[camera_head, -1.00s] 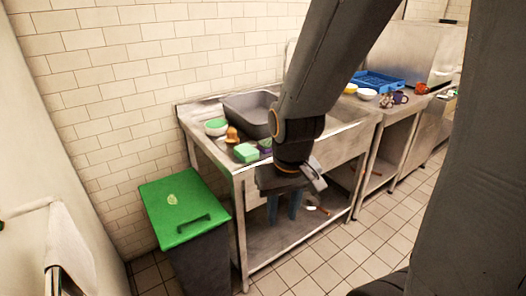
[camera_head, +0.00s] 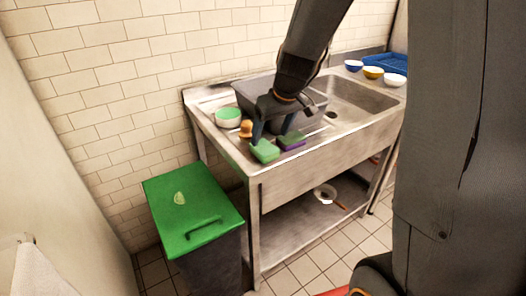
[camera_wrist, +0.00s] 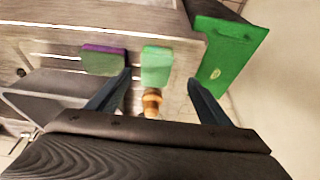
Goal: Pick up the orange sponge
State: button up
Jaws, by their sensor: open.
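No sponge that is plainly orange shows. A light green sponge (camera_head: 265,152) lies near the front left of the steel sink counter; in the wrist view the green sponge (camera_wrist: 157,66) lies between my fingertips. A purple sponge with a green top (camera_head: 291,142) lies to its right; it also shows in the wrist view (camera_wrist: 104,62). A small orange-brown knobbed thing (camera_head: 246,128), perhaps a brush, stands behind the green sponge and shows in the wrist view (camera_wrist: 152,102). My gripper (camera_head: 274,138) is open and empty, pointing down above the sponges.
A grey tub (camera_head: 258,88) stands close behind my gripper. A white bowl with green inside (camera_head: 228,118) is at left. The sink basin (camera_head: 350,95) is at right, with bowls (camera_head: 373,72) beyond. A green-lidded bin (camera_head: 190,205) stands by the counter's left end.

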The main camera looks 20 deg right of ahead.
aim_at(264, 147)
jog(key=shift+w+d, duration=0.1)
jog(key=shift+w, duration=0.65)
jog(key=shift+w+f, duration=0.15)
jog(key=shift+f, duration=0.2)
jog(key=shift+p+x, duration=0.85)
jog(key=shift+x, duration=2.55)
jog(key=shift+w+r, duration=0.1)
jog(key=shift+w, duration=0.05)
jog(key=shift+f+b, duration=0.25)
jog(key=shift+b, duration=0.3)
jog(key=shift+c, duration=0.2)
jog(key=c, duration=1.2)
jog(key=shift+o, duration=0.2)
jog(key=shift+r, duration=0.1)
